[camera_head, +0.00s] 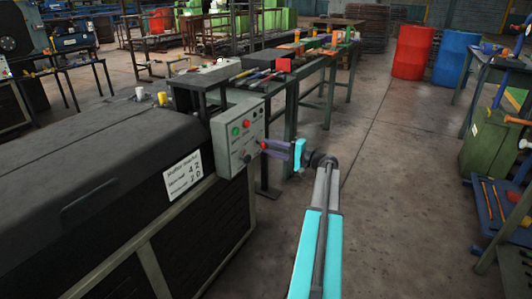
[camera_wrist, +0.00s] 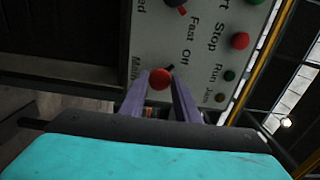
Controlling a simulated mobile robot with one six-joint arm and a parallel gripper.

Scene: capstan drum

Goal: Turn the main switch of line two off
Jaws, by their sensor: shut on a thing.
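The grey control panel (camera_head: 238,134) stands on the side of a dark machine in the head view. In the wrist view the panel (camera_wrist: 205,60) shows turned sideways, with the words Stop, Run, Fast, Off and Main. A red-ended knob (camera_wrist: 160,79) sits beside the word Main, with a small dark part at its edge by Off. My gripper (camera_wrist: 160,84) has its purple fingers on both sides of this knob, shut on it. In the head view my gripper (camera_head: 265,146) reaches the panel's lower right.
Green and red buttons (camera_head: 246,123) sit on the panel above my gripper. A white sign (camera_head: 183,176) is on the dark machine (camera_head: 85,190). A workbench with tools (camera_head: 270,75) stands behind. Floor to the right is open, up to a green cabinet (camera_head: 488,145).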

